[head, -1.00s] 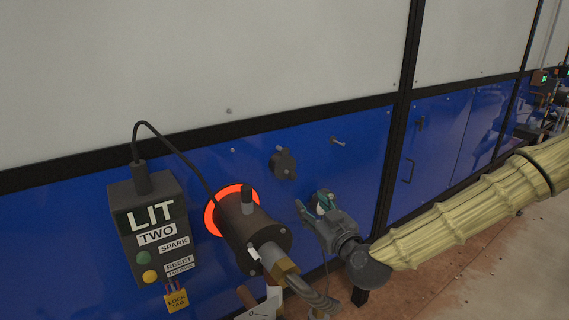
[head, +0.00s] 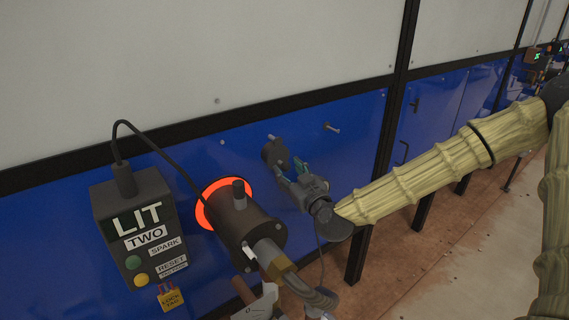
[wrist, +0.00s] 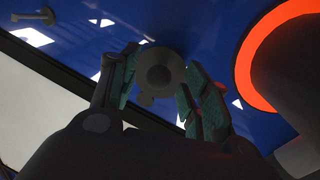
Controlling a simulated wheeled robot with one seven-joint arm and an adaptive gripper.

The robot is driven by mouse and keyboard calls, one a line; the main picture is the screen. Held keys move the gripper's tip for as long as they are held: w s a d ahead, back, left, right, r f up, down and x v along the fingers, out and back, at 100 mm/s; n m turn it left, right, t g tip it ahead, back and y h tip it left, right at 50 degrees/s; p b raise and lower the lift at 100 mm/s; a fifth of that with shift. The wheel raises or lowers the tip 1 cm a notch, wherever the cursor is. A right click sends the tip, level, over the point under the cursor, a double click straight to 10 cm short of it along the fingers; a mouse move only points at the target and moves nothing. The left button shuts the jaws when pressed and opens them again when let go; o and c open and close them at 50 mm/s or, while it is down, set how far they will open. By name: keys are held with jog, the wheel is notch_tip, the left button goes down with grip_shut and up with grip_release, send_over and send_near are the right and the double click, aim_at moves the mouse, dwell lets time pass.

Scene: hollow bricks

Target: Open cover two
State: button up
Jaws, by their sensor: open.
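The small dark round cover (head: 272,152) sits on the blue panel, right of and above the glowing orange ring. It looks closed against the panel. My gripper (head: 291,174) is at its lower right, partly overlapping it in the head view. In the wrist view the round knob of the cover (wrist: 160,68) lies between the two green-padded fingers of my gripper (wrist: 161,82).
A dark burner body (head: 245,225) with a brass fitting and hose juts out left of my gripper, in front of the orange ring (head: 207,207). A control box (head: 140,225) marked LIT TWO stands farther left. A small metal peg (head: 332,128) sticks out at upper right.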

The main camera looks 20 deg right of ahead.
aim_at(283, 161)
jog(key=shift+w+r+p, duration=0.2)
jog(key=shift+r+p, duration=0.1)
jog(key=shift+r, duration=0.2)
jog(key=shift+w+a, duration=0.1)
jog(key=shift+w, duration=0.15)
jog(key=shift+w+a+f, duration=0.1)
jog(key=shift+w+f, duration=0.1)
jog(key=shift+w, duration=0.25)
jog(key=shift+w+f, duration=0.15)
jog(key=shift+w, duration=0.3)
jog(key=shift+s+r, duration=0.2)
jog(key=shift+s, duration=0.1)
jog(key=shift+w+f, duration=0.1)
jog(key=shift+w, duration=0.05)
grip_shut()
